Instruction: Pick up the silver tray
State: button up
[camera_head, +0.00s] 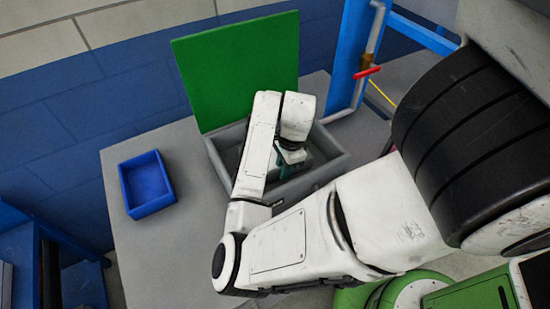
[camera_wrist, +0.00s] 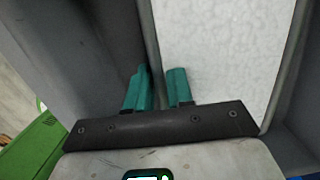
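The silver tray (camera_wrist: 219,50), with a pale, frosted face and thin raised rims, fills the upper right of the wrist view. It lies between dark grey walls that look like those of the open grey bin (camera_head: 333,164). In the head view my arm hides most of the bin's inside, and I cannot make out the tray there. My gripper (camera_wrist: 160,78) has two teal fingers close together, one on each side of the tray's left rim. The narrow gap between them appears filled by the rim. My gripper also shows inside the bin in the head view (camera_head: 290,165).
The bin's green lid (camera_head: 240,65) stands open at the back. A blue open box (camera_head: 147,184) sits on the grey table (camera_head: 165,262) to the left. A blue frame with a pipe and red valve handle (camera_head: 367,72) stands at the right.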

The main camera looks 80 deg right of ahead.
grip_shut()
jog(key=shift+r, duration=0.1)
